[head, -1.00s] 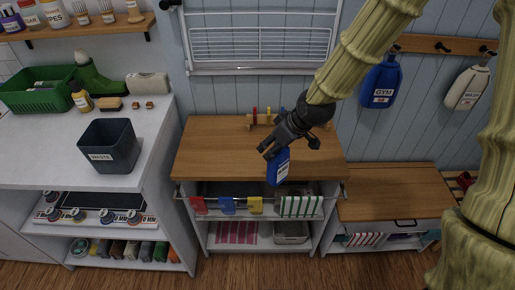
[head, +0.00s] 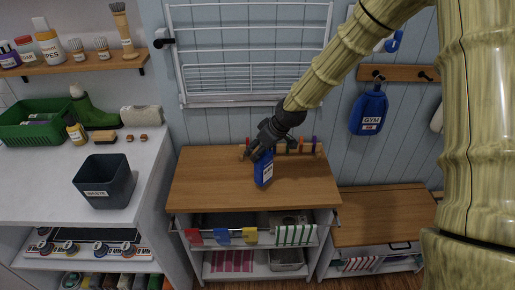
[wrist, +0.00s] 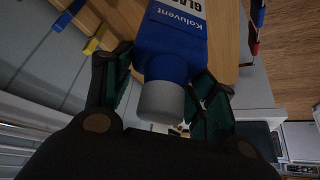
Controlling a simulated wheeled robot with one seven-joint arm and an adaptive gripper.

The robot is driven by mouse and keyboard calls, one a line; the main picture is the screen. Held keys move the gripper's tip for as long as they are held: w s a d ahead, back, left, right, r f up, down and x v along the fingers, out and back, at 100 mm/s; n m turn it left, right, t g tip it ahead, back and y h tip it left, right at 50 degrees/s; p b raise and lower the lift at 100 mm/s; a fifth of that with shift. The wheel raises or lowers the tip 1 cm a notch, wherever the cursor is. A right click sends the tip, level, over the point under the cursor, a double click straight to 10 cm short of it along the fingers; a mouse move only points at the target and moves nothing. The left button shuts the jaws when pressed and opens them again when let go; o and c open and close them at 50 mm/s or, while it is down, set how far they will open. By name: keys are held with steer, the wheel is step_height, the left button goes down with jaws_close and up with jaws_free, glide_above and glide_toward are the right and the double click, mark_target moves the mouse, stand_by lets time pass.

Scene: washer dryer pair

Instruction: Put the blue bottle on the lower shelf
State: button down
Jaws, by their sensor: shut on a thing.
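The blue bottle (head: 264,170) has a white label and, in the wrist view, a grey cap (wrist: 161,102). My gripper (head: 262,148) is shut on the bottle near its cap end; its dark fingers (wrist: 160,85) lie on both sides of the bottle in the wrist view. The bottle appears over the wooden top (head: 205,185) of the middle unit; I cannot tell whether it touches. Below the top, the middle unit has an upper shelf behind a cloth rail and a lower shelf (head: 258,270) with a pink striped cloth (head: 232,261) and a metal bin (head: 287,259).
A rail with red, blue, yellow and green-striped cloths (head: 294,235) crosses the unit's front. Pegs (head: 300,146) stand at the back of the top. A dark bin (head: 105,182) stands on the left counter. A lower wooden bench (head: 375,215) is at right.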

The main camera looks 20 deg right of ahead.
steer(key=shift+w+d+f+p, duration=0.1)
steer(key=shift+w+f+p, duration=0.5)
steer(key=shift+w+f, duration=0.3)
steer(key=shift+w+d+f+p, duration=0.1)
steer(key=shift+w+f+p, duration=0.55)
steer(key=shift+f, duration=0.45)
steer(key=shift+c, duration=2.4)
jaws_free()
steer(key=shift+b+v, duration=1.55)
steer(key=shift+v, duration=4.55)
